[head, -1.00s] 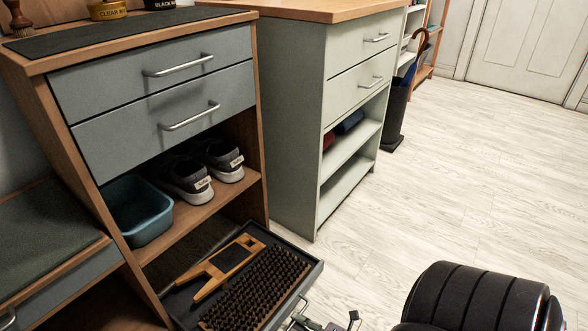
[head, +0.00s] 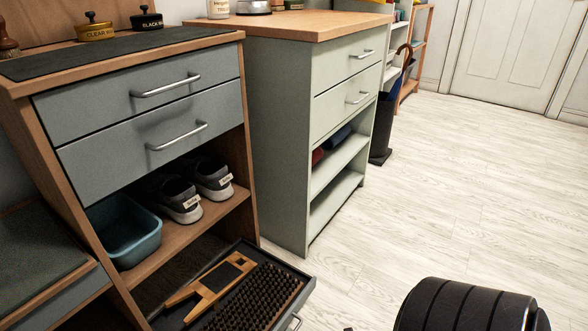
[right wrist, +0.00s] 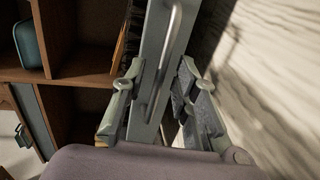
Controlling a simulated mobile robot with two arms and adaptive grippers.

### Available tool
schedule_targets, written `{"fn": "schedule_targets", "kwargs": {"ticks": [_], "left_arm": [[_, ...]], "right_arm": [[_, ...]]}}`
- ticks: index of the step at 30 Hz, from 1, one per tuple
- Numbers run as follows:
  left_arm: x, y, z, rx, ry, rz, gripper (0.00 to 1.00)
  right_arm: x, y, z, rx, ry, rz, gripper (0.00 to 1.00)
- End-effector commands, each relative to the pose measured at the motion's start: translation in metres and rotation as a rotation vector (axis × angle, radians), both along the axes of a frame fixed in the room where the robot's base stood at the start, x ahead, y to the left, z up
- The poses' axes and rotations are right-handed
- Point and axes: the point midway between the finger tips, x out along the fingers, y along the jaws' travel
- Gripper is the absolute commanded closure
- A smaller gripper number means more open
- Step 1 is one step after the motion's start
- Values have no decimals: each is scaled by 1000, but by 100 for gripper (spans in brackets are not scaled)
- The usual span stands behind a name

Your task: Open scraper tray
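The scraper tray (head: 308,281) is a dark pull-out tray at the bottom of the wood-framed cabinet, and it stands out from the cabinet. It holds a wooden scraper-like tool (head: 213,285) and a black bristled brush (head: 257,304). Its silver handle (head: 294,323) shows at the lower edge of the head view. In the right wrist view, the handle (right wrist: 166,60) runs along the tray front. My right gripper (right wrist: 158,98) is open, with its fingers apart on either side of the tray front near the handle. Whether they touch it is unclear. My left gripper is not in view.
Above the tray, a shelf holds a teal bin (head: 127,232) and grey shoes (head: 193,193). Two grey drawers (head: 150,130) above are shut. A pale green cabinet (head: 275,130) stands to the right. The pale wood floor (head: 440,190) is clear at the right.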

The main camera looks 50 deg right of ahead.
Motion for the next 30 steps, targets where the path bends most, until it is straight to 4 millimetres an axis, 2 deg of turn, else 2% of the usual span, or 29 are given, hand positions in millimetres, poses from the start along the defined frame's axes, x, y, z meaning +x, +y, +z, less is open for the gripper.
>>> {"fn": "schedule_targets", "kwargs": {"ticks": [5, 12, 18, 22, 30], "left_arm": [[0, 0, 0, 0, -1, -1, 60], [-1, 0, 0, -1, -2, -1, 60], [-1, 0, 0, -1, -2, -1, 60], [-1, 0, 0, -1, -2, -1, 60], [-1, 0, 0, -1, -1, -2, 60]], "right_arm": [[-26, -4, 4, -1, 4, 0, 72], [-76, -10, 14, -1, 5, 0, 72], [-105, -14, 21, 0, 3, -1, 72], [-113, -16, 23, 1, 1, 0, 72], [-115, -16, 24, 0, 1, 0, 72]]}}
